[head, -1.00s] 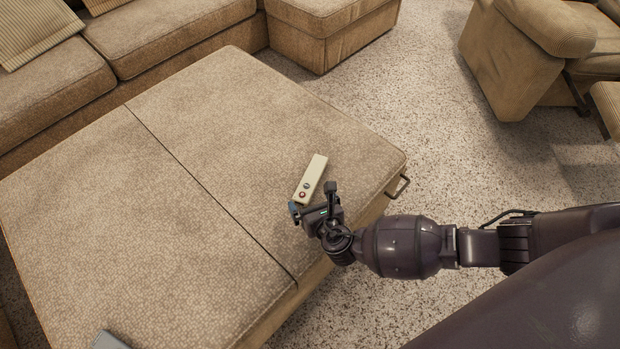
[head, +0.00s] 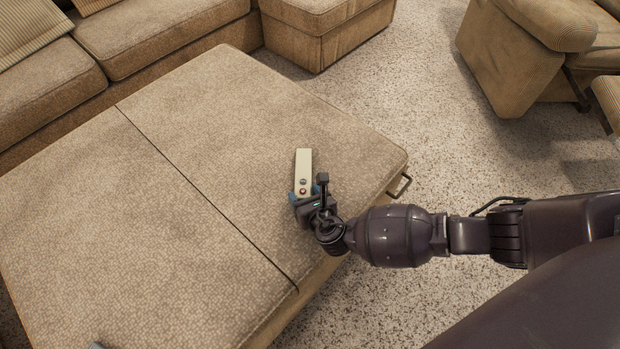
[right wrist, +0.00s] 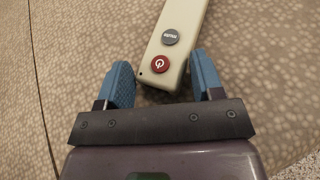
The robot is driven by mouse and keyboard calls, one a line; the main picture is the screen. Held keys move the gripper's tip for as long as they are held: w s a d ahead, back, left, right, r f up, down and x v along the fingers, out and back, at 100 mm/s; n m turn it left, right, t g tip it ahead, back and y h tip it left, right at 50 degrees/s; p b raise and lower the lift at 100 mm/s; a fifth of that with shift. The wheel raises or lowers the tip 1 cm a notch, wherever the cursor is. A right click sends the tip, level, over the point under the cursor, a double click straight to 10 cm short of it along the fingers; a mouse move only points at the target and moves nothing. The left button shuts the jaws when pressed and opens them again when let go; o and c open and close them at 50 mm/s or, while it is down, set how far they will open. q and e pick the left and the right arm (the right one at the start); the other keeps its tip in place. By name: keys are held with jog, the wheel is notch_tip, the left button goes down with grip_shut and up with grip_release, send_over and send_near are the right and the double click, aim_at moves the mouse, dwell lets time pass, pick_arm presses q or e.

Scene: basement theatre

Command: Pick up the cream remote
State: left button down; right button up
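The cream remote (head: 303,168) lies on the beige ottoman (head: 220,120) near its right side. In the right wrist view the remote (right wrist: 180,35) shows a red power button and a grey button at its near end. My right gripper (head: 304,190) is at that near end, with its blue fingers apart. In the right wrist view the open fingers (right wrist: 160,80) stand on either side of the remote's near end, with a gap on the left. Contact with the right finger is hard to tell. A small grey part at the bottom left edge may be my left gripper; its fingers are not visible.
A metal handle (head: 399,185) sticks out from the ottoman's right side. A beige sofa (head: 150,35) stands behind, and a recliner (head: 520,60) at the upper right. Speckled carpet (head: 420,120) lies open between them. The ottoman top around the remote is clear.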

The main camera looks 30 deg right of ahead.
jog(key=c, duration=0.4)
jog(key=shift+c, duration=0.2)
jog(key=shift+r, duration=0.1)
